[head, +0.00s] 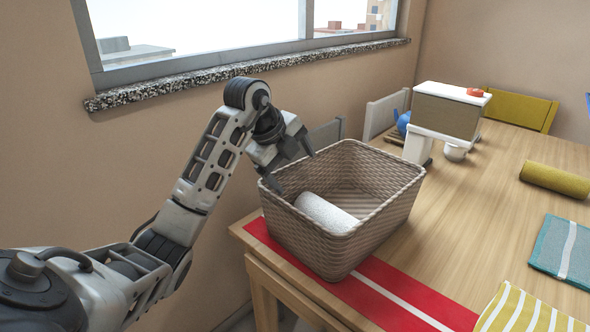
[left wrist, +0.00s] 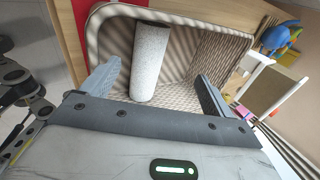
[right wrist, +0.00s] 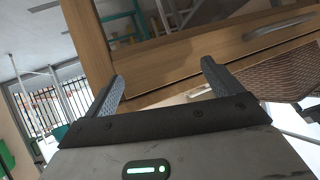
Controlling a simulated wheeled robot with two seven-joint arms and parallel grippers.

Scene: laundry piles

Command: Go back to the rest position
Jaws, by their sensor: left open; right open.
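My left gripper (head: 290,166) is open and empty above the left rim of a woven beige basket (head: 390,221) in the head view. Its two fingers stand wide apart in the left wrist view (left wrist: 155,85), with the basket (left wrist: 112,12) beyond them. A rolled light grey cloth (head: 326,213) lies in the basket; it also shows in the left wrist view (left wrist: 149,62), apart from the fingers. My right gripper (right wrist: 163,80) shows only in the right wrist view, open and empty, facing a wooden furniture front with a handle (right wrist: 280,28).
The basket stands on a red runner (head: 400,297) at the near left of the wooden table (head: 470,200). A mustard roll (head: 555,180), a teal cloth (head: 562,250) and a yellow striped cloth (head: 525,312) lie to the right. A box on a white stand (head: 448,112) is at the back.

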